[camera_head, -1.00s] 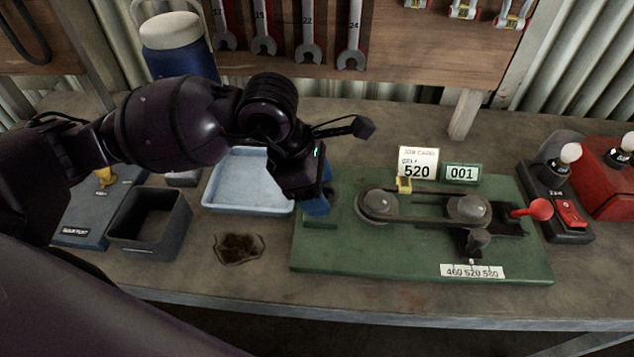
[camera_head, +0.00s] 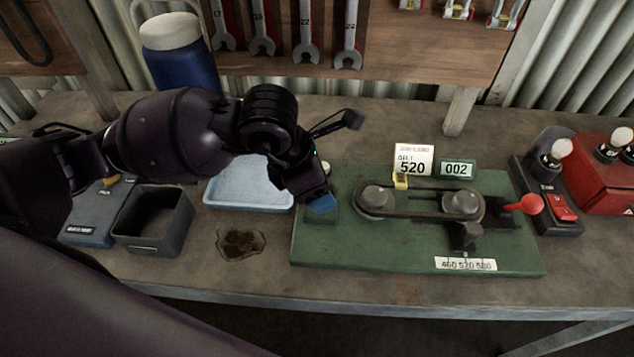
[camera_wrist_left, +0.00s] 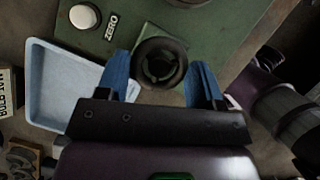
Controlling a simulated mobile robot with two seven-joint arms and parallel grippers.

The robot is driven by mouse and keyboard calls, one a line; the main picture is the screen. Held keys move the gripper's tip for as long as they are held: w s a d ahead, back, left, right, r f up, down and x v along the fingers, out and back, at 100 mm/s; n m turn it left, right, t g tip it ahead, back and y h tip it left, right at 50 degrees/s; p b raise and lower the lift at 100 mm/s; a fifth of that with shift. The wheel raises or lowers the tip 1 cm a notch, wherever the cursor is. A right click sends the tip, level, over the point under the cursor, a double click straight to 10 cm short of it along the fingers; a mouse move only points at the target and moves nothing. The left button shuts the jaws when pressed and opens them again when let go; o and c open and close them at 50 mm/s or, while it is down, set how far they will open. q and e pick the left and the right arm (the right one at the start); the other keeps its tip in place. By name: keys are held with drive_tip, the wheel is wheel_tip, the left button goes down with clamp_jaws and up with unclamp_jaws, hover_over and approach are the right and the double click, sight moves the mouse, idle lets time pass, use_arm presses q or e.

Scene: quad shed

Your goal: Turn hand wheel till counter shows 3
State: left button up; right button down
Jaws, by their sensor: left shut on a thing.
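The green belt rig (camera_head: 400,255) lies on the bench. Its counter (camera_head: 456,169) reads 002. The black round hand wheel (camera_wrist_left: 160,62) is on the left end of the rig, between the blue fingers of my left gripper (camera_wrist_left: 160,72) in the wrist view. My left gripper (camera_head: 321,204) is shut on the wheel. In the head view the gripper and forearm hide most of the wheel. My right gripper is in neither view.
A white button (camera_wrist_left: 84,16) marked ZERO sits near the wheel. A light blue tray (camera_head: 245,205) and a dark open box (camera_head: 155,225) stand to the left. A red-knobbed lever (camera_head: 530,204) is at the rig's right end. A card reads 520.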

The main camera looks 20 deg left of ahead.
use_arm(q)
drive_tip(key=o, duration=0.9)
drive_tip(key=shift+a+r, duration=0.1)
drive_tip(key=shift+r, duration=0.2)
drive_tip(key=p+v, duration=0.1)
drive_tip(key=v, duration=0.9)
drive_tip(key=shift+s+r, duration=0.1)
